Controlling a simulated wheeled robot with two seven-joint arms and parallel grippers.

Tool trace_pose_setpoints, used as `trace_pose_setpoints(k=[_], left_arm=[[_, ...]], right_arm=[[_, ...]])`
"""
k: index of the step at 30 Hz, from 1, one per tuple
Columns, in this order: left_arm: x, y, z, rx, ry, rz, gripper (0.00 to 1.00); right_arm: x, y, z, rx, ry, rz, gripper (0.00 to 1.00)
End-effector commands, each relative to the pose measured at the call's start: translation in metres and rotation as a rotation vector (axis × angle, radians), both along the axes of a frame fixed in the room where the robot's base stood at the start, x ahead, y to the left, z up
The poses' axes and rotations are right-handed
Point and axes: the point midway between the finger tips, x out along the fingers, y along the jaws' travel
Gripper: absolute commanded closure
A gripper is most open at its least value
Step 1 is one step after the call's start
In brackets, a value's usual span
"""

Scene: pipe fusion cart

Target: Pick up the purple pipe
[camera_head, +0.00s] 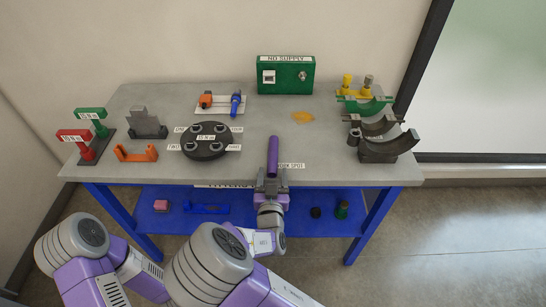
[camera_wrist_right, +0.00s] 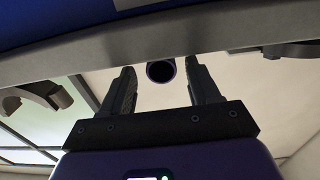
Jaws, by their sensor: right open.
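The purple pipe (camera_head: 273,153) is at the front middle of the grey table, beside a small white label (camera_head: 291,165). It points away from the front edge. My right gripper (camera_head: 271,176) is open at the pipe's near end. In the right wrist view, the pipe's round, dark open end (camera_wrist_right: 160,71) faces the camera. It shows between the two spread fingers (camera_wrist_right: 161,66), with a gap on each side. I cannot tell how far the fingertips reach along the pipe. My left gripper is not in view.
A black round plate (camera_head: 207,149) stands left of the pipe. Dark half-ring clamps (camera_head: 388,147) are at the right. A green box (camera_head: 286,75) stands at the back, and an orange patch (camera_head: 302,117) lies behind the pipe. The table edge (camera_wrist_right: 150,50) crosses the wrist view.

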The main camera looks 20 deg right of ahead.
Motion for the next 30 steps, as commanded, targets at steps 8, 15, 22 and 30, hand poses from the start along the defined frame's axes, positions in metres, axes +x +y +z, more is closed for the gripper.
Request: trace_pose_setpoints(k=[8, 15, 22, 30], left_arm=[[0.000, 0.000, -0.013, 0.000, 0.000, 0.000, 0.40], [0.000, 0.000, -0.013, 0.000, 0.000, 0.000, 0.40], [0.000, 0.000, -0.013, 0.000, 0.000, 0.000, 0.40], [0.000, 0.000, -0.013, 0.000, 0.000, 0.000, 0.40]], right_arm=[[0.038, -0.010, -0.005, 0.000, -0.001, -0.001, 0.39], [0.049, -0.013, -0.003, 0.000, 0.000, -0.001, 0.39], [0.048, -0.013, -0.003, 0.000, 0.000, 0.000, 0.56], [0.048, -0.013, -0.003, 0.000, 0.000, 0.000, 0.96]])
